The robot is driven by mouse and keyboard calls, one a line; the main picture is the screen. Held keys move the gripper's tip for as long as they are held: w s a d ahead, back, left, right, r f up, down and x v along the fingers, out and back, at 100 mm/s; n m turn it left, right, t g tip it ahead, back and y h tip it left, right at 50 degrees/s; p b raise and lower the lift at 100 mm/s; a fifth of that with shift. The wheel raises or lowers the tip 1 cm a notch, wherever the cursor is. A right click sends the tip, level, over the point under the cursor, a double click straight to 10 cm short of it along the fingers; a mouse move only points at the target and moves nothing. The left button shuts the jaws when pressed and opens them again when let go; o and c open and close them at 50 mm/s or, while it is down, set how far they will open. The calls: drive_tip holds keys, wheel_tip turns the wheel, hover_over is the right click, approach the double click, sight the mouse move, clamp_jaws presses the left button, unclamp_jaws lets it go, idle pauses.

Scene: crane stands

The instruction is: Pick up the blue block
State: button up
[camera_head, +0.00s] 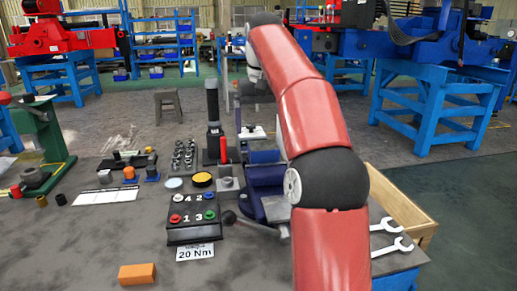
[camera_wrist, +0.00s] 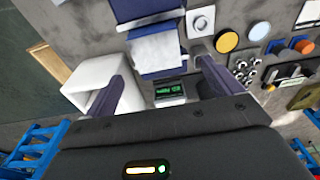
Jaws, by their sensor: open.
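A small blue block (camera_head: 152,174) sits on the grey workbench in the head view, just right of an orange piece (camera_head: 129,174), with a dark grey part on top of it. What seems to be the same blue block (camera_wrist: 276,47) shows at the right of the wrist view. My gripper (camera_wrist: 163,82) is open, with its two dark fingers spread apart and no block between them. It is well away from the blue block, over the area by the blue vise. In the head view my red arm reaches forward, and I cannot make out the fingers.
A blue vise (camera_head: 264,176) stands right of centre. A black tool with a red part (camera_head: 213,130) stands upright nearby. A numbered button box (camera_head: 190,216), an orange brick (camera_head: 137,273) and wrenches (camera_head: 391,248) lie on the bench. A white open bin (camera_wrist: 92,78) is near my gripper.

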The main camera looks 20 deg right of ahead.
sight(263, 145)
drive_tip(key=shift+s+d+f, duration=0.1)
drive_tip(key=shift+f, duration=1.65)
drive_tip(key=shift+d+f, duration=0.1)
drive_tip(key=shift+f, duration=1.6)
drive_tip(key=shift+c, duration=0.3)
drive_tip(key=c, duration=1.4)
drive_tip(key=shift+r, duration=0.1)
wheel_tip(263, 145, up, 9)
drive_tip(key=shift+f, duration=0.1)
drive_tip(key=shift+r, duration=0.5)
